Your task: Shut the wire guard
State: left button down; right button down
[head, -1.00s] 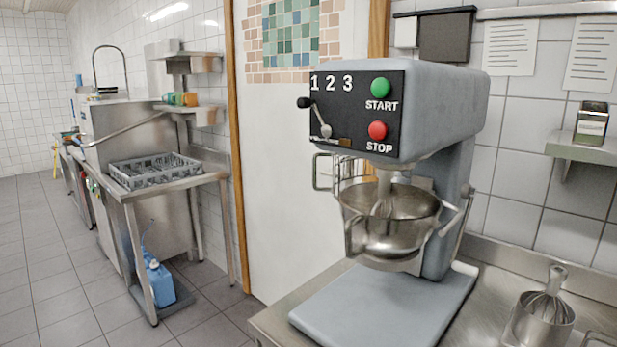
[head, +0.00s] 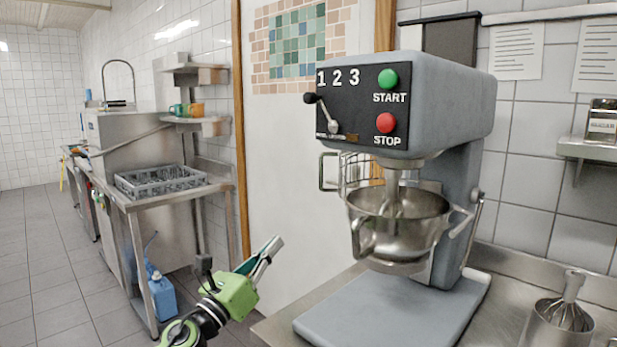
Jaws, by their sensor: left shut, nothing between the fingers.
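The wire guard (head: 350,172) is a small frame of metal bars with a handle loop on its left. It stands out to the left and rear of the mixing bowl (head: 398,222), below the grey mixer's (head: 450,110) head, leaving the bowl's front uncovered. The bowl and mixer head hide part of it. My left gripper (head: 270,248), on a green and black arm, is shut and empty. It is in the lower left, left of and lower than the guard in the picture, apart from it. My right gripper is out of view.
The mixer's front has a green START button (head: 388,79), a red STOP button (head: 386,123) and a lever (head: 322,112). A metal pot with a whisk (head: 562,318) stands on the steel counter at right. A dish rack table (head: 160,185) is at left.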

pick_arm(q)
notch_tip(320, 180, up, 16)
jog(key=m+g+h, duration=0.1)
jog(key=m+g, duration=0.5)
jog(key=m, duration=1.7)
jog(key=w+d+p, duration=0.3)
jog(key=d+p, duration=0.1)
jog(key=d, duration=0.3)
jog(key=shift+w+d, duration=0.15)
jog(key=shift+d, duration=0.25)
jog(key=shift+a+t, duration=0.1)
jog(key=shift+t, duration=0.2)
